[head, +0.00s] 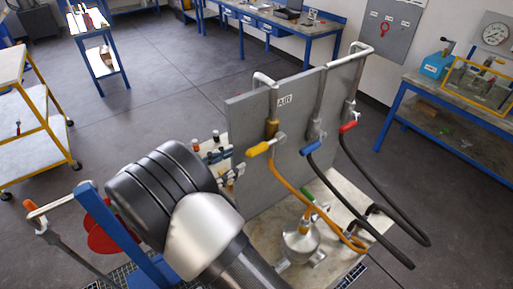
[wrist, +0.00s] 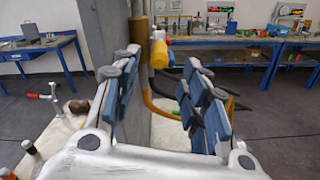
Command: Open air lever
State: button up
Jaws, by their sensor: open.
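The air lever (head: 258,149) has a yellow handle and sits on a brass valve below the AIR label (head: 285,100) on a grey upright panel (head: 245,115). In the wrist view the yellow handle (wrist: 159,53) shows between the fingertips, closer to the right finger, and beyond them. My gripper (wrist: 162,64) is open and empty, its blue-padded fingers spread wide and pointing toward the lever. In the head view my gripper (head: 222,165) is partly hidden behind my arm, left of the lever. No contact with the lever is visible.
A blue lever (head: 310,148) and a red lever (head: 348,127) sit to the right on the panel. An orange hose (head: 290,187) and dark hoses (head: 375,185) hang below. A metal flanged vessel (head: 301,243) stands on the bench. The panel edge is close to the fingers.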

aim_at(267, 144)
jog(key=x, duration=0.9)
jog(key=shift+p, duration=0.3)
jog(key=shift+c, duration=0.3)
grip_shut()
